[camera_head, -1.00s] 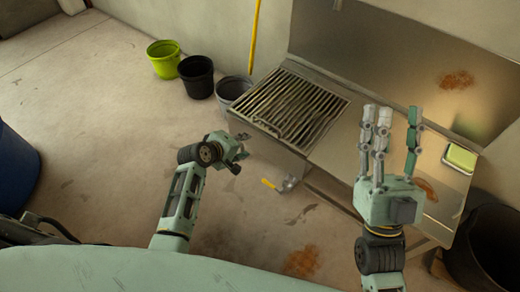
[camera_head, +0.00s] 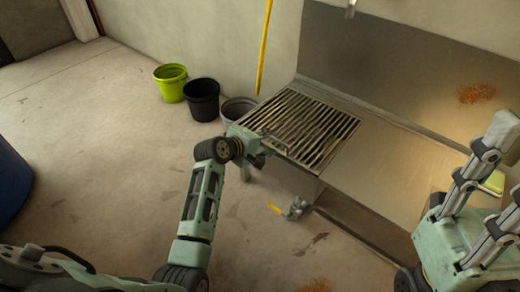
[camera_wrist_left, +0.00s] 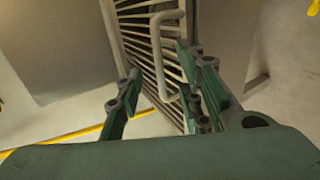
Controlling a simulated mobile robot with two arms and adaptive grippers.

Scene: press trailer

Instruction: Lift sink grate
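The sink grate (camera_head: 312,120), a slatted metal grate, lies flat in the left part of the steel sink counter. My left gripper (camera_head: 268,144) is at the grate's near left edge, its fingers small and partly hidden by my wrist. In the left wrist view, the gripper (camera_wrist_left: 160,84) is open, with fingers spread on both sides. A pale U-shaped handle (camera_wrist_left: 156,42) stands out from the grate (camera_wrist_left: 137,30) and shows between the fingers. I cannot tell if they touch it. My right gripper (camera_head: 497,165) is open and empty over the counter's right end, partly cut off.
The steel counter (camera_head: 385,165) is bare right of the grate. A yellow pole (camera_head: 264,50) leans on the wall. Green (camera_head: 171,83), black (camera_head: 202,99) and grey (camera_head: 236,108) buckets stand left of the sink. A yellow-handled valve (camera_head: 294,208) sits below it.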

